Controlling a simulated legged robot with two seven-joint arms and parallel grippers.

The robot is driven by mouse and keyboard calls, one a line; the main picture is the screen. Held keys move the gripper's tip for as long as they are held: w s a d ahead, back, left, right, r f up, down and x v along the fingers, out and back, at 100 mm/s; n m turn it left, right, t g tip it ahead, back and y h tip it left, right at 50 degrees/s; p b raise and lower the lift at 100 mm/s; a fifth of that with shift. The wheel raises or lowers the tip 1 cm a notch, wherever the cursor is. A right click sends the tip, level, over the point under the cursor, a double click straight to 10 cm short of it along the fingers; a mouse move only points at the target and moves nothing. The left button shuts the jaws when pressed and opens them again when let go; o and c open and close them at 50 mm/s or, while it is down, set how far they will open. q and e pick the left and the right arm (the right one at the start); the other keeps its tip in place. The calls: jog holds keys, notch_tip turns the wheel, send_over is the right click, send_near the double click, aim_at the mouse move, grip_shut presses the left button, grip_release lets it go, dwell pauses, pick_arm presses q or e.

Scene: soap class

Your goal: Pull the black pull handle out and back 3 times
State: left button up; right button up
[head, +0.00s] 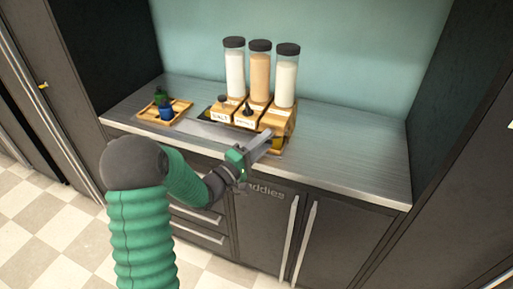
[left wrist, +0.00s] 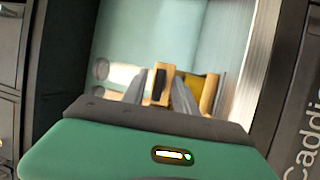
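A wooden dispenser (head: 279,119) with three clear tubes stands on the metal counter. The tubes have black caps; two hold white contents and the middle one tan. Black knobs (head: 222,99) show on the left and middle units, above white labels; one reads SALT. My left gripper (head: 262,140) is in front of the right unit and covers its front. In the left wrist view, the fingers (left wrist: 160,98) are apart. A black pull handle (left wrist: 160,82) on a wooden block shows between and beyond them. I cannot tell whether they touch it. My right gripper is not in view.
A small wooden tray (head: 180,109) with a green and a blue item sits left of the dispenser. The counter (head: 350,150) is clear to the right. Dark cabinets with long handles (head: 305,240) are below, and tall dark panels stand on both sides.

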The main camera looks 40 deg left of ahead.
pick_arm(q)
jog(key=v, duration=1.6)
jog(key=shift+s+a, duration=0.2)
jog(key=shift+s, duration=0.15)
jog(key=shift+f, duration=0.1)
